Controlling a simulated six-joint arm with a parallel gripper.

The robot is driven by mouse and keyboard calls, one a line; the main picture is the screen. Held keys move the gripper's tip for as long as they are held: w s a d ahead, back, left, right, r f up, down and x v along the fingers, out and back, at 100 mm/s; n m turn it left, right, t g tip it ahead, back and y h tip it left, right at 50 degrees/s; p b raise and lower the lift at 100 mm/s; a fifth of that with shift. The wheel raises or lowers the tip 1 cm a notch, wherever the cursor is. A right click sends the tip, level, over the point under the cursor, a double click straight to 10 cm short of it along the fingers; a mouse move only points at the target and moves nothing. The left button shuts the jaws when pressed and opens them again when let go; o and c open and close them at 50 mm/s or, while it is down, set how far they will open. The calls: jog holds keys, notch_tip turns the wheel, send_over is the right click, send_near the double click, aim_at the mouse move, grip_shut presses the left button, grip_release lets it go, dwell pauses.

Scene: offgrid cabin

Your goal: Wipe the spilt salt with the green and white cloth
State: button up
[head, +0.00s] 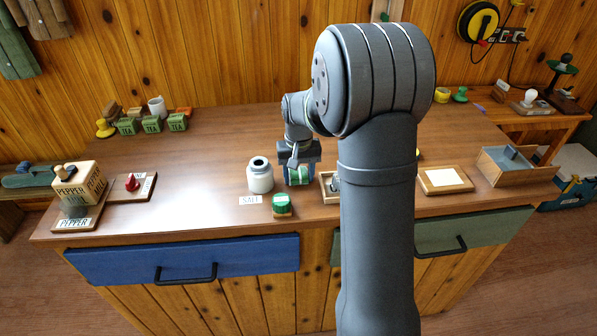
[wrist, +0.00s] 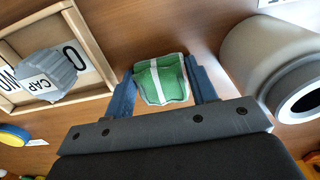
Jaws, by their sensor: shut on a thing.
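My gripper (head: 299,174) is over the middle of the counter, just right of the salt jar. In the wrist view its blue fingers (wrist: 162,88) are shut on the folded green and white cloth (wrist: 160,72). The cloth also shows as a small green patch in the head view (head: 298,177). It is low over the wood; whether it touches the counter I cannot tell. The pale salt jar (head: 260,176) stands open-mouthed behind a SALT label (head: 250,200), and shows at the right in the wrist view (wrist: 262,50). I cannot make out any spilt salt.
A green ribbed object (head: 282,201) stands in front of the gripper. A wooden tray (wrist: 95,45) holding a grey piece marked CAP (wrist: 45,78) is close beside it. A pepper box (head: 80,182) stands far left, a wooden box (head: 515,168) far right. The counter's left middle is clear.

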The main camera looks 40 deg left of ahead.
jog(key=shift+s+d+f, duration=0.1)
jog(key=shift+s+d, duration=0.4)
jog(key=shift+d, duration=0.05)
jog(key=shift+w+a, duration=0.1)
jog(key=shift+w+a, duration=0.6)
jog(key=shift+w+a, duration=0.1)
dwell(0.5)
jog(key=shift+w+a, duration=0.55)
jog(key=shift+w+a, duration=0.6)
jog(key=shift+w+a, duration=0.1)
